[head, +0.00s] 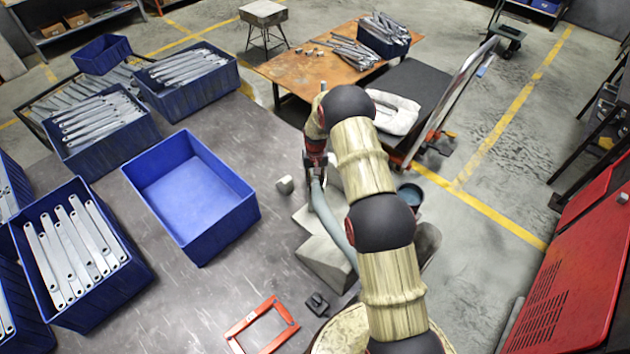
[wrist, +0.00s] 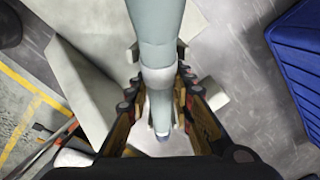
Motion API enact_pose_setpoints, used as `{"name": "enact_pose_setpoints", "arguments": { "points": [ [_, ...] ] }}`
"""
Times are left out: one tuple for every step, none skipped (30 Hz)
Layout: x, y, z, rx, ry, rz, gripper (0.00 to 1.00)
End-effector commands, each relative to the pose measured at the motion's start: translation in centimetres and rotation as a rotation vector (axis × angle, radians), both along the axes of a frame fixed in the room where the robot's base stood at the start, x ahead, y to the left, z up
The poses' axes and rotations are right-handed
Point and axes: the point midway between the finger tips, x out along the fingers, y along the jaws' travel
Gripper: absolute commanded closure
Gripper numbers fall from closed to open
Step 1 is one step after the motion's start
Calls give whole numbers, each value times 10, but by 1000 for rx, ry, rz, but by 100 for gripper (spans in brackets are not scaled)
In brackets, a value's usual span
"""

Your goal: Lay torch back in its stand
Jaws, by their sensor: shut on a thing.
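The torch (head: 328,218) is a long grey-blue tube with a pale collar. My gripper (head: 316,160) is shut on it. In the wrist view the torch (wrist: 156,35) runs down between the two fingers of my gripper (wrist: 160,100), and its narrow tip points toward the bottom. A pale grey angular block (head: 325,268), perhaps the stand, lies beneath and beside the torch; it also shows at left in the wrist view (wrist: 85,95). My arm and the torch hide part of it. I cannot tell whether the torch touches it.
An empty blue bin (head: 180,155) stands left of the block. Several bins of metal brackets (head: 60,300) fill the left side. A small grey piece (head: 285,185), a red frame (head: 235,331) and a small dark object (head: 318,304) lie on the grey surface. A trolley (head: 425,85) stands behind.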

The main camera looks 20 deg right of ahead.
Motion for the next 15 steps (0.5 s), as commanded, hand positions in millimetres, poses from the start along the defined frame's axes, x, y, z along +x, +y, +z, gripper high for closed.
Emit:
{"name": "enact_pose_setpoints", "arguments": {
  "points": [
    [1, 0, -4, -1, -3, 0, 100],
    [1, 0, -6, -1, -3, 0, 100],
    [1, 0, -7, -1, -3, 0, 100],
    [1, 0, -8, -1, -3, 0, 100],
    [1, 0, -8, -1, -2, 0, 100],
    [1, 0, -9, -1, -2, 0, 100],
    [1, 0, -9, -1, -2, 0, 100],
    [1, 0, -9, -1, -2, 0, 100],
    [1, 0, -9, -1, -2, 0, 100],
    [1, 0, -8, -1, -2, 0, 100],
    [1, 0, -8, -1, -2, 0, 100],
    [1, 0, -8, -1, -2, 0, 100],
    [1, 0, -8, -1, -2, 0, 100],
    [1, 0, -8, -1, -2, 0, 100],
    [1, 0, -8, -1, -2, 0, 100]
  ]
}}
